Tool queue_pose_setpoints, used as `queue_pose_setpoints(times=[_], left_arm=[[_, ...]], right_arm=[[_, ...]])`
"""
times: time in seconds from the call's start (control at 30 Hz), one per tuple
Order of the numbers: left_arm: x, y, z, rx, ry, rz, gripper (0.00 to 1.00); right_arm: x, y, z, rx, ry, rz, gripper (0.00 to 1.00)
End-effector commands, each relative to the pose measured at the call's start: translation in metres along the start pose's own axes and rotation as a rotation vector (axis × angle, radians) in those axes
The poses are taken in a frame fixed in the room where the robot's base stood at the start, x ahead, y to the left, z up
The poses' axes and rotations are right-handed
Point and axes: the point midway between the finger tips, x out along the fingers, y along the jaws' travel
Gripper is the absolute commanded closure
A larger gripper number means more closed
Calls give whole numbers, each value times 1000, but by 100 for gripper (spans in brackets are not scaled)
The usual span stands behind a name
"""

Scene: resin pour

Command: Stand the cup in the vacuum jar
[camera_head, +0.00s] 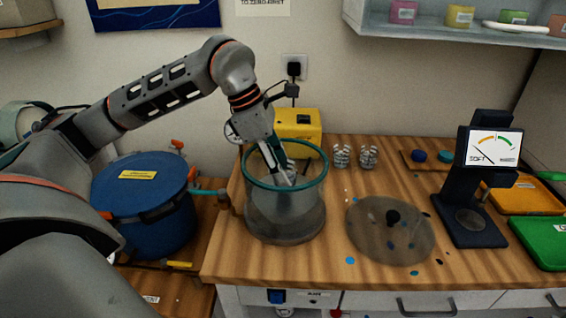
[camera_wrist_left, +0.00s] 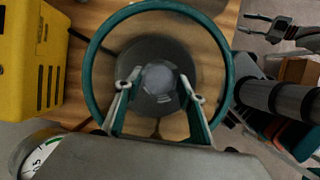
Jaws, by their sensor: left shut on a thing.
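The vacuum jar (camera_head: 262,217) is a clear cylinder with a teal rim, standing on the wooden bench. Its rim (camera_wrist_left: 87,70) rings the left wrist view. My left gripper (camera_head: 288,178) reaches down through the open top. It is shut on the cup (camera_wrist_left: 158,78), a pale translucent round shape between the fingertips, over the dark jar floor. In the head view the cup is blurred by the jar wall and fingers. I cannot tell whether its base touches the floor. My right gripper (camera_wrist_left: 254,24) appears small at the upper right of the wrist view, its fingers apart, empty.
A clear round lid (camera_head: 375,241) with a dark knob lies right of the jar. A yellow box (camera_head: 305,122) stands close behind the jar. A blue pot (camera_head: 150,215) stands at left. A dark stand with a gauge (camera_head: 494,148) and green tray (camera_head: 545,238) are at right.

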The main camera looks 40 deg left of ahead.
Motion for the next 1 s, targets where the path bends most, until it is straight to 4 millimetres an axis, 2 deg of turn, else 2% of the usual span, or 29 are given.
queue_pose_setpoints(times=[0.1,0.53,1.0], left_arm=[[7,0,-3,0,0,0,83],[7,0,-3,0,-1,1,83],[15,0,-6,-1,0,0,83]], right_arm=[[1,0,2,2,1,0,60],[1,0,-2,2,8,2,60],[4,-1,9,3,-6,-1,60]])
